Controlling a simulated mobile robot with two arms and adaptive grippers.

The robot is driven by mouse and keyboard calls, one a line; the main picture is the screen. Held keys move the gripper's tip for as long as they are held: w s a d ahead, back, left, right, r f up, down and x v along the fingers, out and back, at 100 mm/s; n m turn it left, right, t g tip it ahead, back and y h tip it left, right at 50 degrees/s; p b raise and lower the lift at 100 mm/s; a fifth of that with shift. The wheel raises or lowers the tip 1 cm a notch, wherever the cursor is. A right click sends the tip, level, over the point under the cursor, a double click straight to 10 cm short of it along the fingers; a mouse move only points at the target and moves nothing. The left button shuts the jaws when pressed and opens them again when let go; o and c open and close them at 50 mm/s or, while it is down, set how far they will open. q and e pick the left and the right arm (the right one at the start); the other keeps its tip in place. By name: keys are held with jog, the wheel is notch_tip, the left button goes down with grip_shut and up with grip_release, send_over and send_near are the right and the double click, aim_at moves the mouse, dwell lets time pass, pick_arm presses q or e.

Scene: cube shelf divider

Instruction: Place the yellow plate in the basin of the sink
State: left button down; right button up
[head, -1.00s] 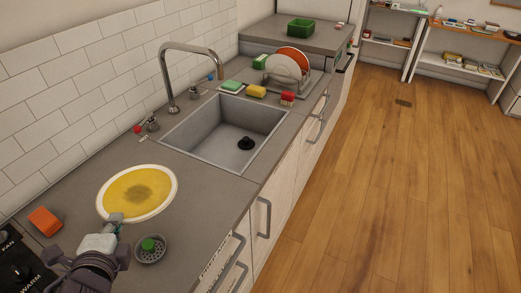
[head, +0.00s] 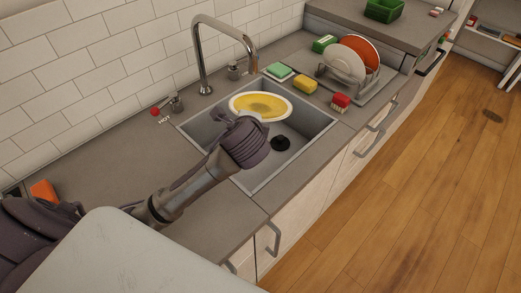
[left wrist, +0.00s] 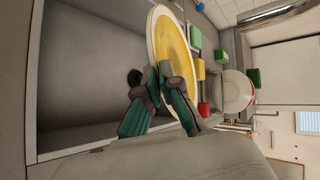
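The yellow plate (head: 262,105) with a white rim shows over the far part of the sink basin (head: 297,147) in the head view; I cannot tell how high it is above the basin floor. My left arm reaches in from the left, and its wrist hides the plate's near edge. In the left wrist view, the fingers of my left gripper (left wrist: 159,80) are closed about the rim of the yellow plate (left wrist: 176,48). The sink basin (left wrist: 85,85) lies beside and beyond the fingers. My right gripper is not in view.
A chrome faucet (head: 201,60) stands behind the basin, with a hot tap handle (head: 176,103) to its left. A yellow sponge (head: 305,85), a red brush (head: 340,101) and a dish rack with plates (head: 352,78) stand to the right. The counter left of the sink is mostly clear.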

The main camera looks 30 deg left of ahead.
pick_arm(q)
jog(key=w+a+f+n+g+y, duration=0.1)
jog(key=a, duration=0.1)
jog(key=w+a+f+n+g+p, duration=0.1)
jog(key=w+n+g, duration=0.1)
jog(key=shift+a+f+y, duration=0.15)
jog(key=shift+a+y, duration=0.2)
jog(key=shift+y, duration=0.05)
notch_tip(320, 180, down, 19)
jog(key=s+d+n+g+p, duration=0.2)
jog(key=n+g, duration=0.3)
jog(key=g, duration=0.1)
jog(key=shift+g+p, duration=0.3)
jog(key=c, duration=1.3)
grip_release()
jog(key=shift+r, duration=0.2)
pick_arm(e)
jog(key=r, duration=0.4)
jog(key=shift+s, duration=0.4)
